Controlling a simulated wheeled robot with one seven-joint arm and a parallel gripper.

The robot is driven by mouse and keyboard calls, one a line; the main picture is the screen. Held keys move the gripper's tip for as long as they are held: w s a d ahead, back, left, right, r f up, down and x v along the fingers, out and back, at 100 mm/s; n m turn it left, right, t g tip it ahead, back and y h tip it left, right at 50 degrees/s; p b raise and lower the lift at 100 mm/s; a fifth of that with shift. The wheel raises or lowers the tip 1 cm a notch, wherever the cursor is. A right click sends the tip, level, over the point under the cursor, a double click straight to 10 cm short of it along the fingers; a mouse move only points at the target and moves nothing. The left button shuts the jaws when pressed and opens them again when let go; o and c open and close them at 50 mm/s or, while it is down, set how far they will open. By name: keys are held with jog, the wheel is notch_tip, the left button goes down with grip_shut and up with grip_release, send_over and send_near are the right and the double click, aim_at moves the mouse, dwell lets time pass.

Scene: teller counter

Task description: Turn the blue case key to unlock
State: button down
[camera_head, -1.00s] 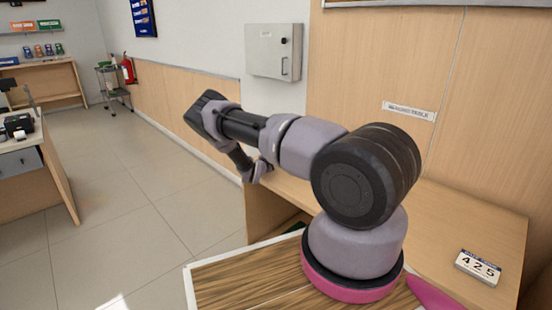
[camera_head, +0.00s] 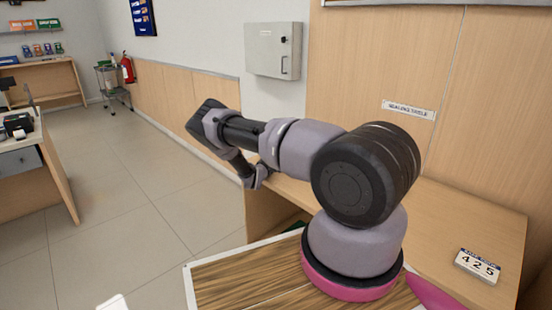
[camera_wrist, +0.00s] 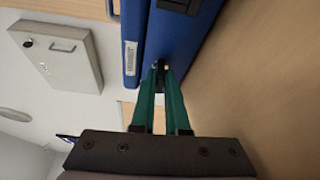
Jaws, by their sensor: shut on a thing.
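The blue case (camera_wrist: 190,50) fills the upper middle of the wrist view, with a white label (camera_wrist: 130,58) on its left part and a dark fitting at the top edge. My gripper (camera_wrist: 161,76) has green fingers that reach up to the case's near edge. It is shut on a small dark piece there, which looks like the key (camera_wrist: 160,65); the fingertips hide most of it, and its turn angle cannot be told. In the head view neither the case, the key nor my fingers show.
A wooden counter (camera_head: 460,215) with a number block (camera_head: 477,266) stands at the right. A grey wall cabinet (camera_head: 273,50) hangs behind and also shows in the wrist view (camera_wrist: 62,55). Open tiled floor (camera_head: 130,200) lies to the left.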

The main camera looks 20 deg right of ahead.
jog(key=c, duration=0.9)
grip_release()
jog(key=v, duration=1)
jog(key=shift+s+a, duration=0.25)
jog(key=shift+s, duration=0.1)
